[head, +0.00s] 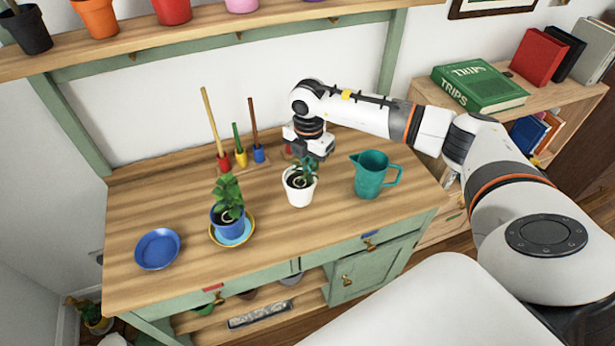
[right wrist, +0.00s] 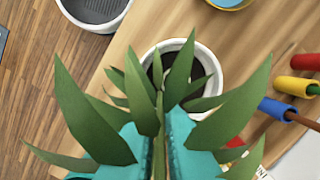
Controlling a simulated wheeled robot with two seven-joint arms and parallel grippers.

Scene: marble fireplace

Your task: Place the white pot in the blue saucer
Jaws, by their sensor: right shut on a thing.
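The white pot (head: 299,193) holds a green leafy plant and is upright near the middle of the wooden worktop; whether its base touches the wood I cannot tell. My right gripper (head: 303,158) is above the pot, shut on its plant. In the right wrist view, my teal fingers (right wrist: 158,152) close around the plant's stem, leaves spread around them, and the pot's white rim (right wrist: 219,62) shows beyond. The blue saucer (head: 157,249) is empty at the worktop's left front. My left gripper is not in view.
A blue pot (head: 226,220) with a plant stands in a yellow-rimmed saucer (head: 249,237) between the white pot and the blue saucer. A teal jug (head: 371,176) stands close right. Several coloured tool holders (head: 241,158) stand behind. A shelf of pots (head: 200,34) runs above.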

